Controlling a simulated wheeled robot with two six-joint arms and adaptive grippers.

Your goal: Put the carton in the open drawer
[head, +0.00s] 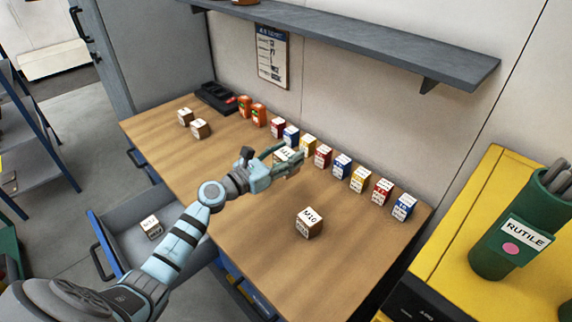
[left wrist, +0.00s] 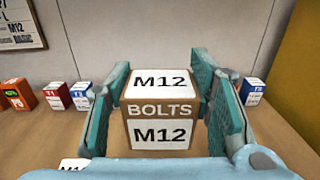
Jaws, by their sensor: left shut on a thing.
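My left gripper (head: 288,163) is shut on a brown carton with white labels, read as M12 BOLTS in the left wrist view (left wrist: 160,109). The carton sits upright between the two finger pads. In the head view the fingers hide most of it, near the row of coloured boxes; its height over the bench is hard to tell. The open drawer (head: 186,244) juts out from the bench front at lower left, partly behind my left arm. One small carton (head: 151,228) lies in it. My right gripper is out of view.
The wooden bench (head: 250,240) holds an M10 carton (head: 308,223), two cartons (head: 200,128) at the far left, and a row of coloured boxes (head: 342,166) along the wall. A grey shelf (head: 380,45) hangs above. A yellow cabinet (head: 455,245) stands at right.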

